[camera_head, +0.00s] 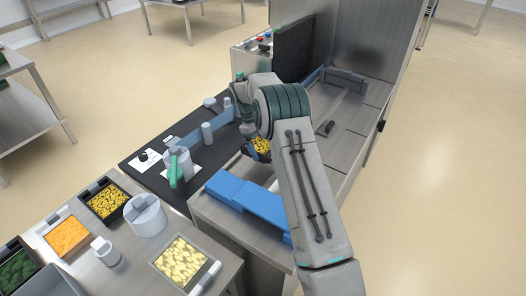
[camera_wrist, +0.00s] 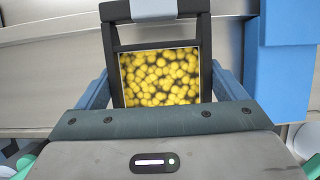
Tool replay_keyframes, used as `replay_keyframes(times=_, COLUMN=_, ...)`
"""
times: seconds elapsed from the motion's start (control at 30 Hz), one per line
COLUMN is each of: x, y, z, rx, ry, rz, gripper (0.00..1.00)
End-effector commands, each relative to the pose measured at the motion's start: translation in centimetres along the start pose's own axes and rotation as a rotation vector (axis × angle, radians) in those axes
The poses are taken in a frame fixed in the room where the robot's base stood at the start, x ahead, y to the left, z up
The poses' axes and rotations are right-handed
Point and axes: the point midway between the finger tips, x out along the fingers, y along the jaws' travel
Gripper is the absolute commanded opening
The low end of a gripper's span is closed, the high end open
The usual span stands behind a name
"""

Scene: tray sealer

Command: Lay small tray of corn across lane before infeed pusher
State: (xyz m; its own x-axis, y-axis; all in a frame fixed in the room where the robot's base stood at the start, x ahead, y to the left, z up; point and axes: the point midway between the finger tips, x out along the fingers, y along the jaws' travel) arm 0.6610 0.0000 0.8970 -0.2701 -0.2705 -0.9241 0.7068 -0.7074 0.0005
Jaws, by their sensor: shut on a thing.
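The small tray of corn shows in the wrist view with a dark rim (camera_wrist: 206,60), yellow corn inside and a grey-topped bar at its far end. My gripper (camera_wrist: 162,90) is shut on this tray, with a blue finger along each side. In the head view the tray (camera_head: 262,157) is partly hidden by my arm, over the metal lane (camera_head: 220,215). The blue infeed pusher (camera_head: 245,198) lies nearer the camera than the tray, apart from it; its blue body also shows at the right of the wrist view (camera_wrist: 283,75). Whether the tray touches the lane I cannot tell.
A steel side table holds a tray of yellow pieces (camera_head: 123,210), an orange-filled tray (camera_head: 46,228), a pale-yellow-filled tray (camera_head: 211,274) and a white round container (camera_head: 146,216). A dark worktop (camera_head: 135,165) with a blue rail (camera_head: 222,120) borders the lane. The sealer's dark panel (camera_head: 292,58) stands beyond.

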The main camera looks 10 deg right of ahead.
Motion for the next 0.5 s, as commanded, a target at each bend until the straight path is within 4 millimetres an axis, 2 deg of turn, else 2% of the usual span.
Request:
replay_keyframes(times=0.23, x=3.0, y=-0.1, z=-1.2, rx=-0.001, ry=-0.003, rz=-0.002, gripper=0.61)
replay_keyframes(times=0.5, x=3.5, y=0.0, z=-1.4, rx=0.0, ry=0.0, rz=0.0, gripper=0.61)
